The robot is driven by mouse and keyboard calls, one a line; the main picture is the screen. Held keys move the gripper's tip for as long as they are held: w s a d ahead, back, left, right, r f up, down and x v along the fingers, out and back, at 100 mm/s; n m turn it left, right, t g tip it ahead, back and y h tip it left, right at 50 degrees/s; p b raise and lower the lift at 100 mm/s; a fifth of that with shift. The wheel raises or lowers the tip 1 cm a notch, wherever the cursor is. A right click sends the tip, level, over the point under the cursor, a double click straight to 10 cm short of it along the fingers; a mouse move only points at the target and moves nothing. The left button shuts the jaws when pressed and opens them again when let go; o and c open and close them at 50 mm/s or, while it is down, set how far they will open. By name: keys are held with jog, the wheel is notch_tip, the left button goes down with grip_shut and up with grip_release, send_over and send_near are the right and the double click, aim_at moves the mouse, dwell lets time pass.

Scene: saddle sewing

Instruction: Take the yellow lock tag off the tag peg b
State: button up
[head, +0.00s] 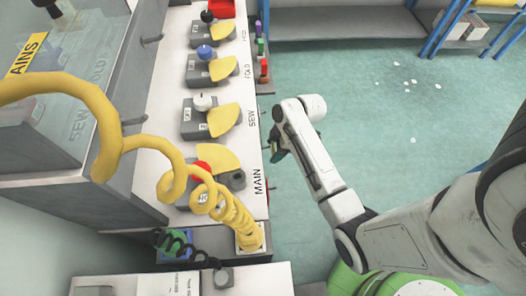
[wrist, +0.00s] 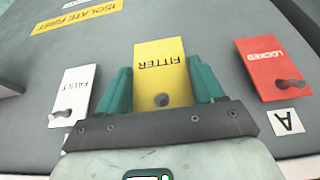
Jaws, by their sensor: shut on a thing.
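The yellow lock tag (wrist: 160,62), marked FITTER, lies between the two teal fingers of my gripper (wrist: 160,72) in the wrist view. My gripper is shut on it, one finger along each side edge. A round grey peg end (wrist: 161,100) shows at the tag's hole, so the tag appears to be still around the peg. The peg's letter label is hidden behind my gripper. In the head view my gripper (head: 278,146) is beside the right edge of the console, and the tag cannot be made out.
A white FAULT tag (wrist: 72,92) and a red LOCKED tag (wrist: 272,62) hang on pegs either side of my gripper. A label A (wrist: 286,122) is near the red tag. The console (head: 160,100) carries several yellow-plated levers. Open floor (head: 350,100) lies right of it.

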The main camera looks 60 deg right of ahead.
jog(key=shift+s, duration=0.1)
jog(key=s+d+p, duration=0.1)
jog(key=s+d, duration=0.2)
jog(key=s, duration=0.1)
jog(key=shift+s+d+r+p, duration=0.2)
jog(key=shift+s+d+p, duration=0.2)
dwell(0.8)
